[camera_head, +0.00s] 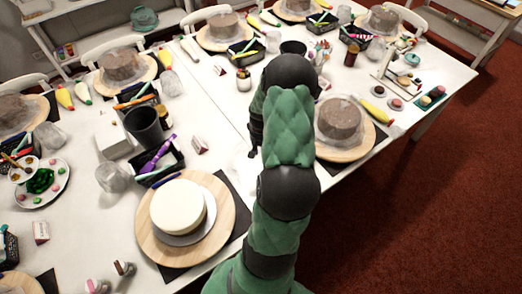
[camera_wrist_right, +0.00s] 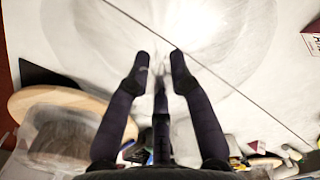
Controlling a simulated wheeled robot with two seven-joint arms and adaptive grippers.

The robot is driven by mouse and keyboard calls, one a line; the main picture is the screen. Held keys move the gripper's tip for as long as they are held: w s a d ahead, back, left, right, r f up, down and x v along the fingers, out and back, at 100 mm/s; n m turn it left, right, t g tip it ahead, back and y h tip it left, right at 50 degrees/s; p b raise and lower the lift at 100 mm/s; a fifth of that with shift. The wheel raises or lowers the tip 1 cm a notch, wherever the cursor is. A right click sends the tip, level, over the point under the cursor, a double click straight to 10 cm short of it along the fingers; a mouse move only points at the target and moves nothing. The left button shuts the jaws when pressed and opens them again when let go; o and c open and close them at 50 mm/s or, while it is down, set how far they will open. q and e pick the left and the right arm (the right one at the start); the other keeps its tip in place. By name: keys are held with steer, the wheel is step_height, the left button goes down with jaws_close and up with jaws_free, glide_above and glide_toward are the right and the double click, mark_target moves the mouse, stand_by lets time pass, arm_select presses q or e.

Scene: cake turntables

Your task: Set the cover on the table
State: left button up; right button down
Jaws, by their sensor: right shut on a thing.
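My right gripper (camera_wrist_right: 159,63) is shut on the clear cover (camera_wrist_right: 215,32), a see-through dome whose faint round outline fills the top of the wrist view. The cover is hard to make out against the white table. In the head view my right arm hides most of the gripper and cover. The white table (camera_head: 222,112) lies under them. An uncovered white cake (camera_head: 178,205) stands on a wooden turntable (camera_head: 222,238) at front left. A covered brown cake (camera_head: 340,118) stands on a turntable to the right. My left gripper is out of view.
A dark cup (camera_head: 144,124), a clear glass (camera_head: 112,178) and a black tool tray (camera_head: 160,166) stand left of my arm. A small carton (camera_head: 199,145) stands near the gripper. Several covered cakes line the table's far side.

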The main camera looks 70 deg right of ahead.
steer(key=shift+f, duration=0.15)
steer(key=c, duration=1.5)
jaws_free()
steer(key=shift+f, duration=0.1)
steer(key=o, duration=0.4)
steer(key=shift+r, duration=0.3)
step_height(320, 180, up, 12)
steer(key=p, duration=0.2)
